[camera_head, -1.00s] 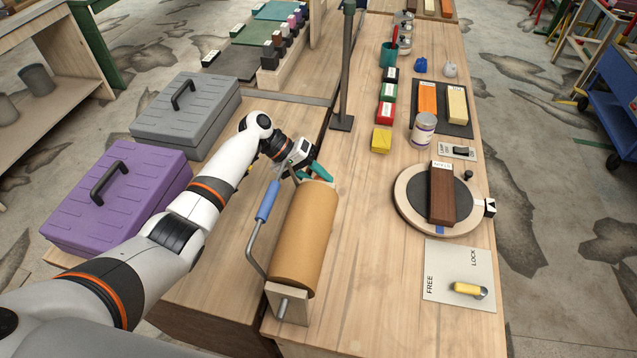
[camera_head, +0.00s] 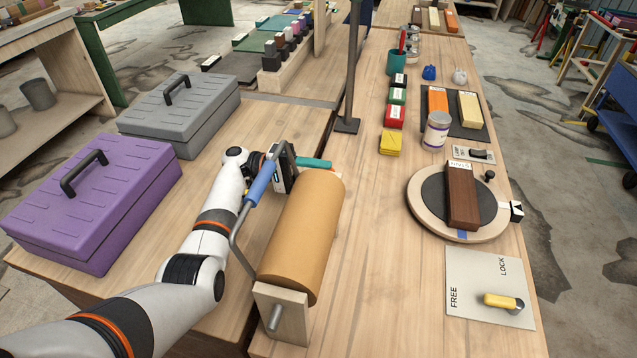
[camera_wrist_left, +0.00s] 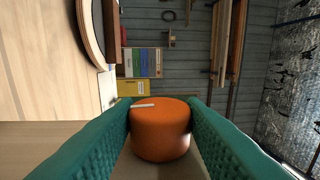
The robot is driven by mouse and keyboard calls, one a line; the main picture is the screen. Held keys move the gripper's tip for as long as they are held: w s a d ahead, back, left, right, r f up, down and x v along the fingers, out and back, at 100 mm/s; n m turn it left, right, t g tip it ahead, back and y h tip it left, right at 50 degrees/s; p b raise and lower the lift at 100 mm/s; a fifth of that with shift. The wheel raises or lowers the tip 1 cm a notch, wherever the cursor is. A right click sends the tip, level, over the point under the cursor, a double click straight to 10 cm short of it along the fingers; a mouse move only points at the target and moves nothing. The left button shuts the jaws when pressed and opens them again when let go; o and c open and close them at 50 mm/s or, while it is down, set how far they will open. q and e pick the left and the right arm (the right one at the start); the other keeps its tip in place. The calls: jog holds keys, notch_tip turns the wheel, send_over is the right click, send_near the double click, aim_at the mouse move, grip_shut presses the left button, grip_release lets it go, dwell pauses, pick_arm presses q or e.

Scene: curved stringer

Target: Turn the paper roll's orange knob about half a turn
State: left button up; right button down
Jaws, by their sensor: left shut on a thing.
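The brown paper roll (camera_head: 303,237) lies in its wooden stand (camera_head: 281,311) on the bench, with a bent grey crank arm and blue grip (camera_head: 262,183) along its left side. My left gripper (camera_head: 312,164) is at the far end of the roll, its teal fingers partly hidden behind it. In the left wrist view the orange knob (camera_wrist_left: 160,132) sits between the two teal fingers, which press on its sides. A white mark (camera_wrist_left: 143,105) on the knob's top edge lies nearly level in that view. My right gripper is out of view.
A dark post (camera_head: 350,80) stands beyond the roll. To the right are a round turntable (camera_head: 427,217) with a dark brown block and a FREE/LOCK plate (camera_head: 480,265) with a yellow lever. Purple (camera_head: 95,200) and grey (camera_head: 180,112) toolboxes stand left of my arm.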

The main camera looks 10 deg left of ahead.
pick_arm(q)
jog(key=shift+f+h+b, duration=0.15)
jog(key=shift+h+b, duration=0.35)
jog(key=shift+b, duration=0.05)
jog(key=o, duration=1)
jog(key=a+f+b, duration=0.2)
jog(key=a+b, duration=0.3)
jog(key=a, duration=0.7)
jog(key=shift+d, duration=0.1)
